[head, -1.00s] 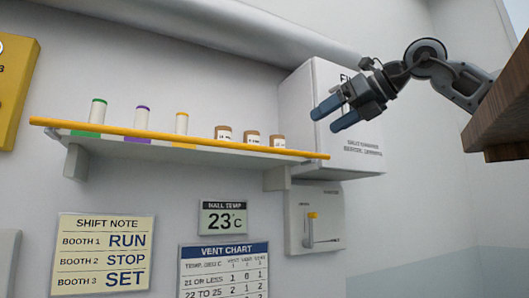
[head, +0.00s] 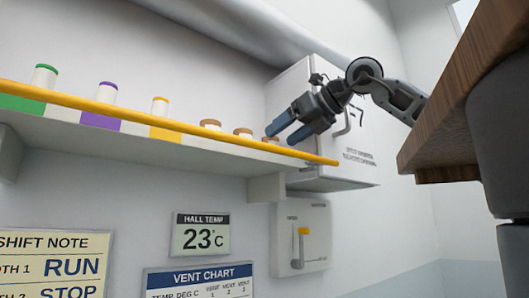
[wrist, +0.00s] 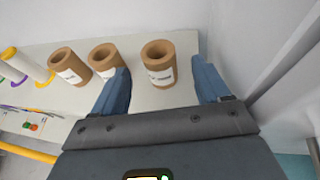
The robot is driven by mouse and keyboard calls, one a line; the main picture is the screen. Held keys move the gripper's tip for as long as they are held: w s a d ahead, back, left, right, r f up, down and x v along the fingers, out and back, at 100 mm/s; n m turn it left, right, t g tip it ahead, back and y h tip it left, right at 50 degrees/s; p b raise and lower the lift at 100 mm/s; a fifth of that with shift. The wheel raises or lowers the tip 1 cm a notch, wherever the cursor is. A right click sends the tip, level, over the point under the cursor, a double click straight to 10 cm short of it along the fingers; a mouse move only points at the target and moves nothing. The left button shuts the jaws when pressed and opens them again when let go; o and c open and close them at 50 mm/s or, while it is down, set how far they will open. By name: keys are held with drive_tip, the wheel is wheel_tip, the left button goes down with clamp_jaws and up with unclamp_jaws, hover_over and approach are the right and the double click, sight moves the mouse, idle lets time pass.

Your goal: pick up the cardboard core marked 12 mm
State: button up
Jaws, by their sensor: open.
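Three brown cardboard cores with white labels stand upright on the shelf: a left one (wrist: 70,67), a middle one (wrist: 105,60) and a right one (wrist: 158,66). Their print is too small to read, so I cannot tell which is marked 12 mm. In the head view the left core (head: 210,124) and middle core (head: 243,132) show their tops above the yellow rail; the right one is largely hidden by rail and gripper. My gripper (head: 280,136) is open and empty at the shelf's right end. In the wrist view its blue fingers lie either side of the right core's picture position, apparently apart from it.
The shelf (head: 150,160) has a yellow front rail (head: 180,121). White tubes with green (head: 44,75), purple (head: 107,92) and orange (head: 159,105) tops stand left of the cores. A white wall cabinet (head: 350,155) is close behind my gripper. A lever box (head: 301,240) hangs below.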

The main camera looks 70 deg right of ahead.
sight(274, 140)
drive_tip(key=p+x, duration=0.2)
drive_tip(key=x, duration=0.4)
drive_tip(key=shift+w, duration=0.1)
drive_tip(key=shift+w+d+f+p, duration=0.2)
drive_tip(key=shift+w+f+p, duration=0.15)
drive_tip(key=shift+w, duration=0.1)
drive_tip(key=shift+c, duration=0.2)
drive_tip(key=shift+r, duration=0.1)
drive_tip(key=c, duration=1)
drive_tip(key=shift+r, duration=0.2)
